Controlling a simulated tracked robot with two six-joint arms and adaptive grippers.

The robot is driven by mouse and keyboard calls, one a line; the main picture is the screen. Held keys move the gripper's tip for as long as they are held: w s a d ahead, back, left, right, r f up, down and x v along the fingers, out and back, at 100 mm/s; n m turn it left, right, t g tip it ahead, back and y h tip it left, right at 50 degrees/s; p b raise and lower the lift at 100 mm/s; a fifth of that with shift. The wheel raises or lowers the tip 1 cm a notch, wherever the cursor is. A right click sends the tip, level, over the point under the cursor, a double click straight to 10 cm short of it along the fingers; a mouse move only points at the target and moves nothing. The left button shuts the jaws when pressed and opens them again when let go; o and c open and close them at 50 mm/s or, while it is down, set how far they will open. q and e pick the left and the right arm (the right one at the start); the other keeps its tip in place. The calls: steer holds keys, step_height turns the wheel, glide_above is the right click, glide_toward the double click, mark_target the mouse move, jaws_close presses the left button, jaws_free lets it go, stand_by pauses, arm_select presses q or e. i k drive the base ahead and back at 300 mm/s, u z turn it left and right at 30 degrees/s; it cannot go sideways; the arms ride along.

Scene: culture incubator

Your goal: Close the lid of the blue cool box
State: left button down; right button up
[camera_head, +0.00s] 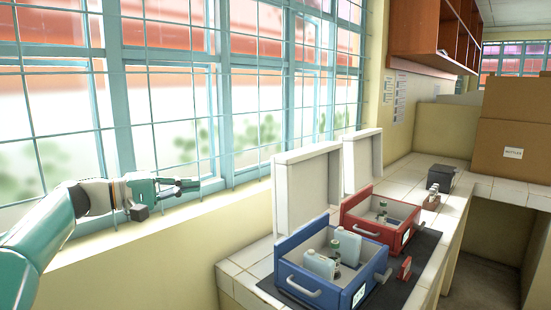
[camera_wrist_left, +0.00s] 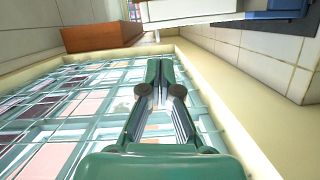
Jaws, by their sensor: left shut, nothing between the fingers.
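The blue cool box (camera_head: 328,296) stands on the tiled counter, with its white lid (camera_head: 307,190) raised upright at its back. Pale bottles (camera_head: 320,264) and a green-capped vial (camera_head: 335,247) stand inside. My left gripper (camera_head: 196,184) is in front of the window, to the left of the lid and clear of it. Its fingers are closed together and empty; they also show in the left wrist view (camera_wrist_left: 160,78). My right gripper is not in view.
A red cool box (camera_head: 365,227) with its white lid (camera_head: 361,160) raised stands right behind the blue one. Both are on a dark mat (camera_head: 420,262). A dark grey block (camera_head: 440,178) and cardboard boxes (camera_head: 512,150) are farther back. The barred window runs along the left.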

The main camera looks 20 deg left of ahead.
mark_target(305, 181)
steer(key=i, duration=0.85)
steer(key=z, duration=0.05)
